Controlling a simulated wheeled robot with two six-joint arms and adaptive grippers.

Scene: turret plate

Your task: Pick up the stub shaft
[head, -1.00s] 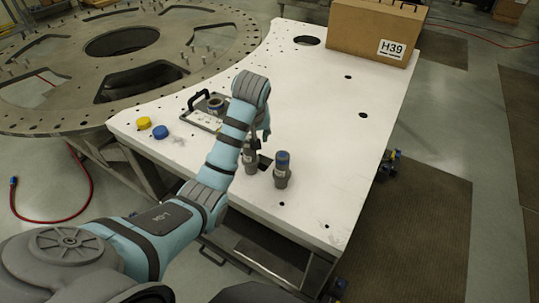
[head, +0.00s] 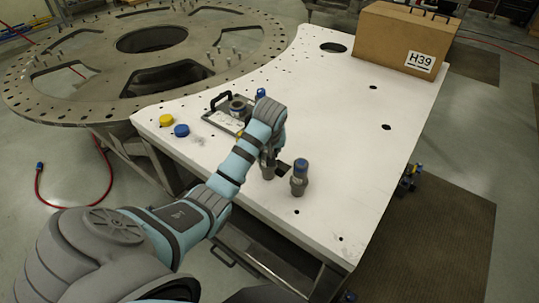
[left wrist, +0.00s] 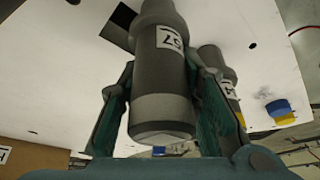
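Two grey shafts stand upright near the front of the white table. My left gripper (head: 268,158) points down over the left shaft (head: 268,172). In the left wrist view that shaft (left wrist: 160,85), labelled 57, lies between the two fingers of the gripper (left wrist: 163,65). The fingertips are close beside it, and I cannot tell whether they touch it. The other shaft (head: 299,182) has a blue top and stands just to the right in the head view. In the left wrist view it is partly hidden behind the right finger (left wrist: 215,60). My right gripper is not in view.
A yellow cap (head: 166,120) and a blue cap (head: 181,131) lie at the table's left. A handled tray (head: 222,122) sits behind the arm. A cardboard box labelled H39 (head: 395,40) stands at the back. The table's right side (head: 350,150) is mostly clear.

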